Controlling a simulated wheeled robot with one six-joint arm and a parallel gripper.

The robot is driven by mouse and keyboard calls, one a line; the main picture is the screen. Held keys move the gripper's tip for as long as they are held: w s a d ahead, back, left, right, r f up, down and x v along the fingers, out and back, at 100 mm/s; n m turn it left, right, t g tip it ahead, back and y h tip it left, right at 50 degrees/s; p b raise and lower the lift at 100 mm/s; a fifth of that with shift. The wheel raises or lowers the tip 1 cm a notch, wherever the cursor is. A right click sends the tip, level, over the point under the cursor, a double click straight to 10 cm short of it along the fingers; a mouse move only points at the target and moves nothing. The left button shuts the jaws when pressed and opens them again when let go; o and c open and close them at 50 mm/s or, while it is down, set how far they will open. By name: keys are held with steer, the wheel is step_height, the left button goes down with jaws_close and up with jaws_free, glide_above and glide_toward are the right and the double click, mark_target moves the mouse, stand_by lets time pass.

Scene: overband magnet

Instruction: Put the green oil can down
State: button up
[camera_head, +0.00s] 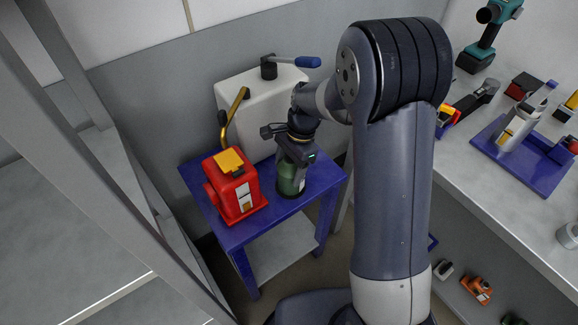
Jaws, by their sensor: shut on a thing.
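The green oil can (291,185) is a dark green cylinder near the right side of a small blue table (322,180). My gripper (296,163) points down from above and is shut on the can, hiding its upper part. The can stands upright, and its bottom looks at or very close to the tabletop; I cannot tell whether it touches. The fingertips are mostly hidden by the gripper body.
Behind is a white box (240,92) with a blue-handled lever. At right, a grey workbench (480,165) holds tools and a blue tray (545,170). Grey posts stand at left.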

steer(key=shift+f, duration=0.15)
steer(key=o, duration=1.1)
steer(key=shift+r, duration=0.35)
steer(key=shift+w+d+r, duration=0.15)
steer(key=shift+r, duration=0.35)
steer(key=w+d, duration=0.2)
steer(key=d, duration=0.1)
steer(key=w+d, duration=0.2)
steer(key=d, duration=0.1)
steer(key=w+d, duration=0.2)
steer(key=d, duration=0.2)
steer(key=shift+w+f, duration=0.1)
steer(key=shift+w, duration=0.2)
